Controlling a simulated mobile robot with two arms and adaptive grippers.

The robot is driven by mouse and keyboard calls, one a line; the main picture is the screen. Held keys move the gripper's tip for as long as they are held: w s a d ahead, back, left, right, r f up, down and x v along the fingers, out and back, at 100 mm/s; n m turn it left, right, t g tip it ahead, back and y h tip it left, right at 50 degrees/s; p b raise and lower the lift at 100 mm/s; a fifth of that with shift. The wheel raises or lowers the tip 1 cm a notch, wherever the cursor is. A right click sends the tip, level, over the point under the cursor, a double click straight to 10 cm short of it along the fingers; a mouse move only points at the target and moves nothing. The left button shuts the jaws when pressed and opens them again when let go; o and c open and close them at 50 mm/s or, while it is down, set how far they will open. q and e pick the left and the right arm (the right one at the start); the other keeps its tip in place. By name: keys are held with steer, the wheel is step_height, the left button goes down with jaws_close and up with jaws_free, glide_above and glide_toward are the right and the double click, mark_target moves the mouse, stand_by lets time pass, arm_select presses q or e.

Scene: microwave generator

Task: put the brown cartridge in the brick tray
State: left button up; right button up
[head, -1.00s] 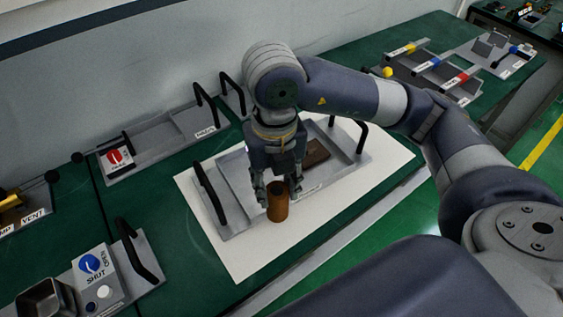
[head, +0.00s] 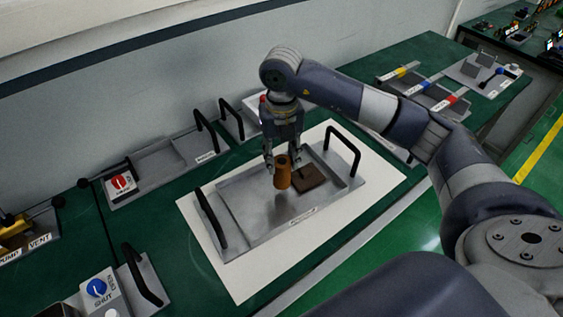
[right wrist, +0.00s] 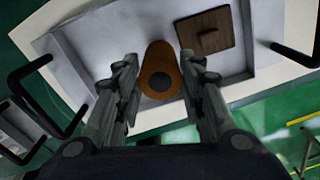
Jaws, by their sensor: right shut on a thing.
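The brown cartridge (head: 283,173), an orange-brown cylinder, is upright between the fingers of my right gripper (head: 281,160). In the right wrist view the cartridge (right wrist: 160,75) shows a dark round spot on its end, with a finger on each side. My right gripper is shut on it. It appears over the grey metal tray (head: 262,213) with two black handles; I cannot tell its exact height above the tray floor. A flat brown square piece (head: 307,178) with a dark bar lies in the tray, right of the cartridge. My left gripper is out of view.
The tray stands on a white sheet (head: 345,215) on the green bench. Another grey handled tray (head: 170,160) is behind left. A red-knob panel (head: 121,184) and blue-knob panel (head: 96,288) are at left. Racks with coloured labels (head: 425,90) are at far right.

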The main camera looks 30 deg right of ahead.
step_height(320, 180, down, 3)
steer(key=shift+s+p, duration=0.1)
steer(key=shift+p, duration=0.7)
steer(key=shift+f, duration=0.2)
steer(key=shift+f, duration=0.1)
steer(key=o, duration=0.8)
steer(key=shift+f+b, duration=0.1)
steer(key=shift+b, duration=0.2)
steer(key=o, duration=0.4)
